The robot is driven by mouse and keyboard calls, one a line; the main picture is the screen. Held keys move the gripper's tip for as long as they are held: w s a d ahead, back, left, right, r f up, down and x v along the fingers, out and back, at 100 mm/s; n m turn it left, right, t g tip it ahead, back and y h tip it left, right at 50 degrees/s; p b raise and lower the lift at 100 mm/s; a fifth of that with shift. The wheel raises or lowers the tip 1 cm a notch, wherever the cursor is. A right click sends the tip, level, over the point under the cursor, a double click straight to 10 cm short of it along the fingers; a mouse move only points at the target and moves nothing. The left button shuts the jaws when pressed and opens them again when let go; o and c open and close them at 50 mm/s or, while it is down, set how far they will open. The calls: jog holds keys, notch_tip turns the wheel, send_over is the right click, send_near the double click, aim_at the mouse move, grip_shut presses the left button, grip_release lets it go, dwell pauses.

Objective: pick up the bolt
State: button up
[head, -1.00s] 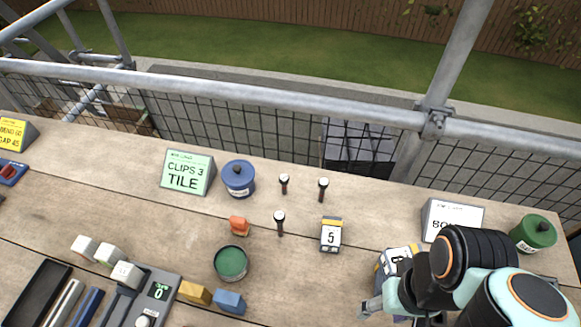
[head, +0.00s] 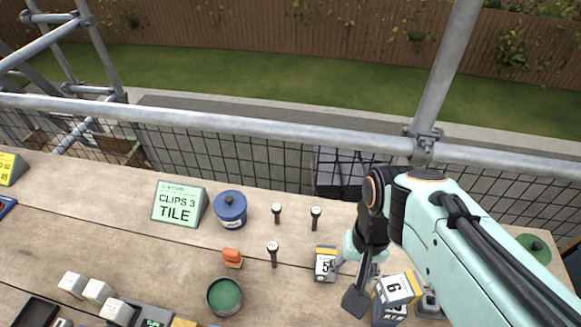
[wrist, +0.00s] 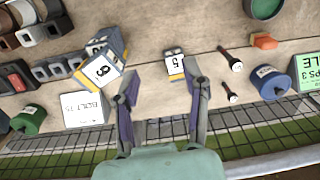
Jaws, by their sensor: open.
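Three dark bolts with pale round heads stand on the wooden bench. In the head view they are a near bolt (head: 273,254), a back-left bolt (head: 277,213) and a back-right bolt (head: 315,218). In the wrist view two bolts show, one upper (wrist: 231,60) and one lower (wrist: 228,92); the third is not clear there, perhaps behind a finger. My gripper (head: 348,285) is open and empty, right of the bolts. In the wrist view its fingers (wrist: 162,72) are spread, with the right fingertip close to the block marked 5 (wrist: 174,64).
The block marked 5 (head: 325,264) and the block marked 6 (head: 397,290) are close to my gripper. An orange piece (head: 232,257), a green open tin (head: 224,296), a blue canister (head: 230,209) and a clips sign (head: 178,204) stand left. A railing runs behind the bench.

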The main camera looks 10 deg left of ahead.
jog(key=w+a+f, duration=0.5)
jog(key=w+a, duration=0.2)
send_over(273, 256)
jog(key=shift+h, duration=0.3)
jog(key=f, duration=0.8)
jog(key=shift+w+f, duration=0.1)
jog(key=shift+w, duration=0.2)
jog(key=shift+a+f, duration=0.1)
jog(key=shift+f, duration=0.25)
notch_tip(273, 256, down, 6)
jog(key=shift+f, duration=0.2)
grip_shut()
